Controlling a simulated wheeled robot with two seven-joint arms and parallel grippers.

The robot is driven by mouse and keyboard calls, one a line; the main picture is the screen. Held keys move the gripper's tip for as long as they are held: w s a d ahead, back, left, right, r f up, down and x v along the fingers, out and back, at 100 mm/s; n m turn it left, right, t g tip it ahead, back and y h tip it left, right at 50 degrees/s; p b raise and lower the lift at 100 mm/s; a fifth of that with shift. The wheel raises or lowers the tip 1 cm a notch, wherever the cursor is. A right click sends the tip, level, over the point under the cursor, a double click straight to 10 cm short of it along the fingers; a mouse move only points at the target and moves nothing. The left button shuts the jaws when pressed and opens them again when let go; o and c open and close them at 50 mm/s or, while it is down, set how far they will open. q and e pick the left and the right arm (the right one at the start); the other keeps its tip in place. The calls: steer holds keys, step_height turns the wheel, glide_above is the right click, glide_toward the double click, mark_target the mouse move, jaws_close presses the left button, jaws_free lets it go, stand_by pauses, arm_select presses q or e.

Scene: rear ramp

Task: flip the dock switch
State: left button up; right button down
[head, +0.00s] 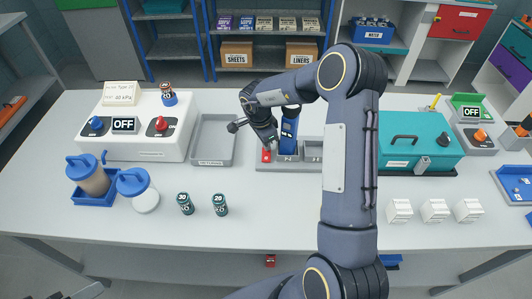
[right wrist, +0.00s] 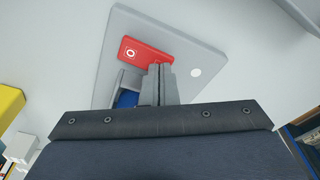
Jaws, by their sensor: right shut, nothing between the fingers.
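The dock is a grey base (head: 262,167) in the middle of the table, with a red rocker switch (head: 266,156) at its left end. In the right wrist view the red switch (right wrist: 133,51) shows a white ring mark on its left part, on a grey plate (right wrist: 205,52). My right gripper (head: 268,146) is shut and empty, pointing down at the switch. In the wrist view its fingertips (right wrist: 160,67) overlap the lower right part of the switch; whether they touch it is unclear.
A blue upright thing (head: 289,130) stands in the dock just right of my gripper. A grey tray (head: 230,140) and a white box with an OFF display (head: 145,140) are to the left. A teal case (head: 420,145) is to the right.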

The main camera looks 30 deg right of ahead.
steer(key=shift+f, duration=0.2)
steer(key=shift+r+p, duration=0.3)
steer(key=shift+r, duration=3.25)
